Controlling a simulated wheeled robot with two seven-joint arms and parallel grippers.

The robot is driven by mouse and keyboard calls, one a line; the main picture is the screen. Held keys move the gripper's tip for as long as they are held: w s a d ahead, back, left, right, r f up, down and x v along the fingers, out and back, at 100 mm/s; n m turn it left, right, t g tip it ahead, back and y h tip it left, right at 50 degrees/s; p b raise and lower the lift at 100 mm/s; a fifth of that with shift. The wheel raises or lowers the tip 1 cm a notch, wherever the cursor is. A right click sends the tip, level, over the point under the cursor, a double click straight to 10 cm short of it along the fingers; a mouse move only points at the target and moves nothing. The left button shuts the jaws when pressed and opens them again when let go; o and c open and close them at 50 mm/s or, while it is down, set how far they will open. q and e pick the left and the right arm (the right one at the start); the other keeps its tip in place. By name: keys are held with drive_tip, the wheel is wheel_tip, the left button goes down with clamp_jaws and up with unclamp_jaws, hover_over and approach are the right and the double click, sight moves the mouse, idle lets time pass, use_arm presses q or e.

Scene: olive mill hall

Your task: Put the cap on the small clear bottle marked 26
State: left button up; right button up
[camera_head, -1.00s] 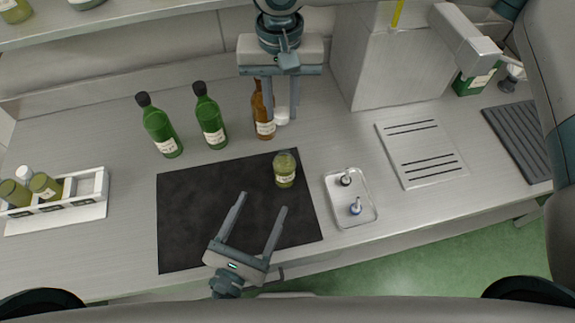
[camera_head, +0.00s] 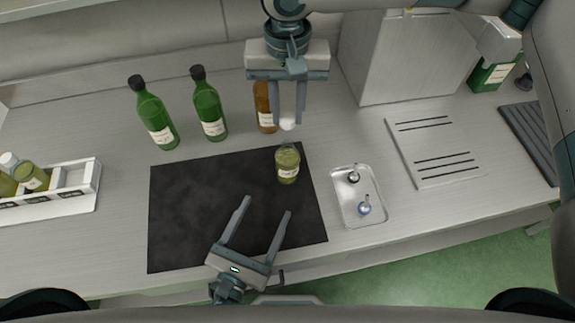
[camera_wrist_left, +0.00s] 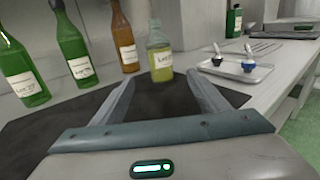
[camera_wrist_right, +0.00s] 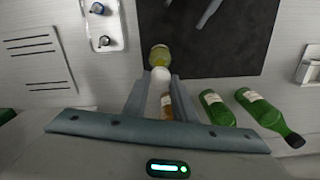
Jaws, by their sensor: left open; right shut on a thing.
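The small clear bottle (camera_head: 287,165) with yellow-green oil stands upright and uncapped on the dark mat, near its back right corner. It also shows in the left wrist view (camera_wrist_left: 160,60), where its label is too small to read surely. My right gripper (camera_head: 288,122) is shut on the white cap (camera_head: 288,125), behind the bottle and apart from it. The cap also shows between the fingertips in the right wrist view (camera_wrist_right: 160,75). My left gripper (camera_head: 264,206) is open and empty over the front of the mat, its fingers pointing toward the bottle.
Two green bottles (camera_head: 158,120) and a brown bottle (camera_head: 265,108) stand behind the mat (camera_head: 200,215). A small metal tray (camera_head: 348,213) with two stoppers lies to the right. A white rack (camera_head: 85,205) holds small bottles at the left.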

use_arm(q)
drive_tip(key=shift+w, duration=0.15)
drive_tip(key=shift+x, duration=5.85)
drive_tip(key=c, duration=1.6)
use_arm(e)
hover_over(287, 142)
drive_tip(key=shift+f, duration=2.45)
drive_tip(key=shift+f, duration=0.1)
drive_tip(key=shift+f, duration=0.8)
drive_tip(key=shift+f, duration=0.55)
